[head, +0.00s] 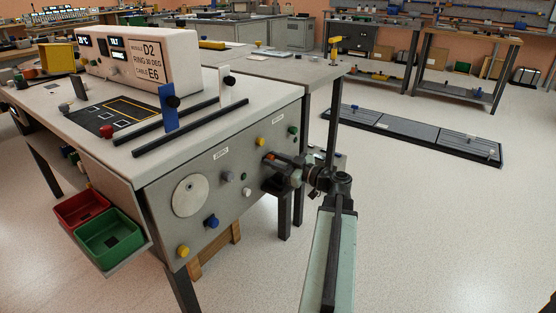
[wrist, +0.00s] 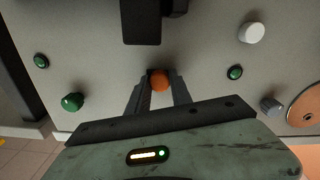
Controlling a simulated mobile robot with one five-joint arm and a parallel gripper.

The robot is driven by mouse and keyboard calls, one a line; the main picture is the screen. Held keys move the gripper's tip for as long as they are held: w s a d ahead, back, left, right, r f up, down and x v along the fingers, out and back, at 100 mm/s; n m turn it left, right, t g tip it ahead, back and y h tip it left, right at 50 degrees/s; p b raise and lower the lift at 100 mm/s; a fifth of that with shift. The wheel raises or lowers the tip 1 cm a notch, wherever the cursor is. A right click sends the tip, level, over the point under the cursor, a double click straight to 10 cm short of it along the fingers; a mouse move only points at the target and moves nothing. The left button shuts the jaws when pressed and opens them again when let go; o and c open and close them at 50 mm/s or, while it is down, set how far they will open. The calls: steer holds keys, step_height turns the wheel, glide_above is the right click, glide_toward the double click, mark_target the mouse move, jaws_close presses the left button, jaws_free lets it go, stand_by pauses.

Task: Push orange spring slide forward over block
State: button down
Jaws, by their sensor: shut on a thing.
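The orange spring slide (wrist: 160,80) shows as a rounded orange end in the wrist view. My gripper (wrist: 160,88) has one finger on each side of it and is shut on it. In the head view the orange piece (head: 270,156) shows at the tip of my gripper (head: 276,160), at the right part of the bench's front panel. A black block (wrist: 141,22) stands out from the panel just beyond the slide in the wrist view. A gap of grey panel shows between the block and the orange end. The slide's body is mostly hidden by my fingers.
The grey front panel (head: 240,150) carries several knobs near my gripper, including a green one (wrist: 72,102) and a white one (wrist: 252,33). A round disc (head: 190,195) sits at left. Red and green bins (head: 110,240) hang lower left. Open floor lies right.

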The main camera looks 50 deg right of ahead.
steer(key=c, duration=1.1)
jaws_free()
steer(key=shift+a, duration=0.3)
steer(key=shift+c, duration=0.2)
steer(key=shift+d, duration=0.1)
steer(key=s+d, duration=0.1)
steer(key=s, duration=0.6)
steer(key=shift+s, duration=0.4)
